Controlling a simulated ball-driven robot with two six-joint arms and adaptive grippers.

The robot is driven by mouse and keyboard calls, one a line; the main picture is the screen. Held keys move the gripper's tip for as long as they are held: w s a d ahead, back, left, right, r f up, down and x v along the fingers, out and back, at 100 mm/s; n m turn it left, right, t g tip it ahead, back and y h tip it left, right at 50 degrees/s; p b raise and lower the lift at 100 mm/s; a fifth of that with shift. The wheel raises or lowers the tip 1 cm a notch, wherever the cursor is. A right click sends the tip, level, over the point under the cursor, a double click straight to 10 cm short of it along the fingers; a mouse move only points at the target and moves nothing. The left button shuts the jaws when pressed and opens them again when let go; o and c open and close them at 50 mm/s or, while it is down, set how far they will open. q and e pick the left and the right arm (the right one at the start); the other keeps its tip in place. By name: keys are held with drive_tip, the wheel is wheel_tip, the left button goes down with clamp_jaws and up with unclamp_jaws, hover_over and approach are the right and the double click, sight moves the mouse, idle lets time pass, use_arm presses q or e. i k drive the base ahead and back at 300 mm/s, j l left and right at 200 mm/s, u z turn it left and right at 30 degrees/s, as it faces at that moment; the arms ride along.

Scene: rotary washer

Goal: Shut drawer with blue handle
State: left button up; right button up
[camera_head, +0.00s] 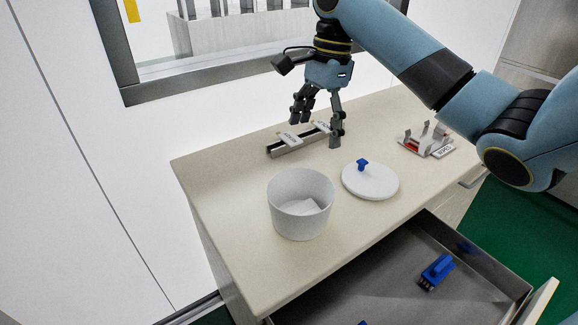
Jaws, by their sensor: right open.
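An open drawer (390,290) is pulled out below the counter at the lower right. Its grey metal interior shows, and its pale front panel (541,300) is partly cut off by the frame edge. I cannot see a blue handle on the outer side of that front. My right gripper (316,125) is open and points down above the back of the counter, well away from the drawer. Its fingers are near a small labelled rack (287,143), and I cannot tell whether they touch it. My left gripper is not in view.
A blue-topped part (436,271) lies in the drawer. On the counter (235,220) stand a white open pot (300,222), a white lid with a blue knob (370,183) and a labelled red-and-white holder (427,141). A window frame is behind the counter.

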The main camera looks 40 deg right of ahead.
sight(382, 285)
drive_tip(key=k, duration=2)
